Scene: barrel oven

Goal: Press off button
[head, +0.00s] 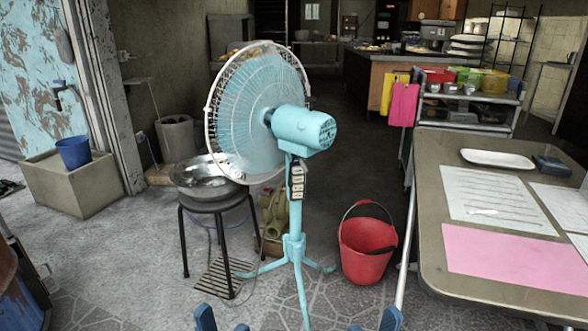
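A light blue pedestal fan (262,110) with a wire cage stands upright in the middle of the head view, its motor housing toward me. A control panel (297,180) with several small light buttons sits on its stem below the motor. The markings are too small to read, so I cannot tell which button is off. My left gripper (223,324) shows only its blue fingertips at the bottom edge, spread apart and empty. My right gripper (372,324) shows likewise at the bottom edge, spread and empty. Both are low, in front of the fan and well apart from the panel.
A red bucket (367,250) stands right of the fan's base. A stool (216,205) with a metal basin (208,182) stands at left, behind the fan. A table (430,220) with papers fills the right side. Tiled floor is clear at front left.

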